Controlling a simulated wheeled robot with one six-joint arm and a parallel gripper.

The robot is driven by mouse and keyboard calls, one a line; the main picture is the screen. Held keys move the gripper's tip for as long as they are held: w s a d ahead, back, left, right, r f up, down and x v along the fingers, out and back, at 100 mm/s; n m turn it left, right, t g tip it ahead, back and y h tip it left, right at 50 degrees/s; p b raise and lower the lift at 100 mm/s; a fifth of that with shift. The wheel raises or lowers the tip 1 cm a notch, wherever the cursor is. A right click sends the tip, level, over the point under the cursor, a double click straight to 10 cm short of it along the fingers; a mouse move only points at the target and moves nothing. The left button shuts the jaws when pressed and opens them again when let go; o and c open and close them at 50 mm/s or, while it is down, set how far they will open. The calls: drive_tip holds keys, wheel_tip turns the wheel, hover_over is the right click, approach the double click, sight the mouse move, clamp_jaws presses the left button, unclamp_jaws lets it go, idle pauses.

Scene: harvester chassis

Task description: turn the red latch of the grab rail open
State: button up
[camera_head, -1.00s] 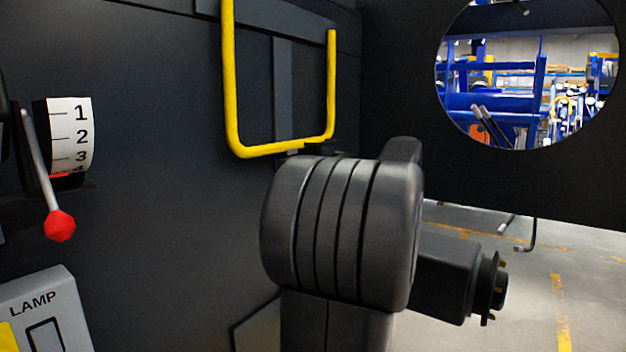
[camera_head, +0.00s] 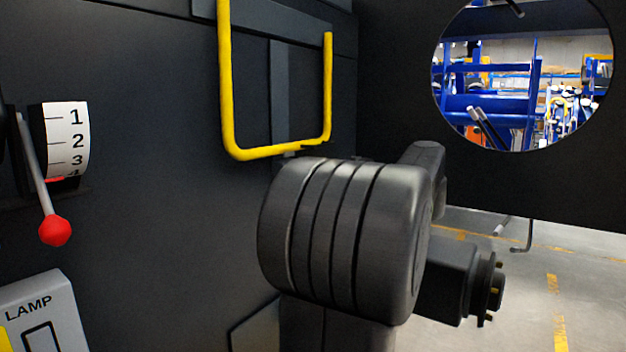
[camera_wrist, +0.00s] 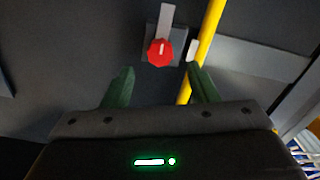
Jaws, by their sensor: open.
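The yellow grab rail (camera_head: 226,90) is a U-shaped bar on the dark panel in the head view. It also shows in the wrist view (camera_wrist: 208,35) as a slanting yellow bar. The red latch (camera_wrist: 160,52) is a faceted red knob with a pale mark, on a small grey plate beside the rail; a light grey strip extends above it. In the head view the latch is hidden, with my arm standing near the rail's lower part. My gripper (camera_wrist: 160,88) shows two green fingers, apart and empty. The latch lies ahead of the gap between them, not touched.
A lever with a red knob (camera_head: 54,230) and a numbered dial (camera_head: 68,140) are at the left. A LAMP panel (camera_head: 40,312) is below them. A round opening (camera_head: 520,75) at the right shows blue racks. The rail passes close by the right finger.

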drive_tip(key=v, duration=0.9)
drive_tip(key=x, duration=1.3)
drive_tip(key=shift+w+a, duration=0.15)
drive_tip(key=shift+a, duration=0.15)
drive_tip(key=m+p, duration=1.7)
drive_tip(key=p, duration=0.7)
drive_tip(key=shift+f+m, duration=0.1)
drive_tip(key=shift+m, duration=0.3)
idle(1.4)
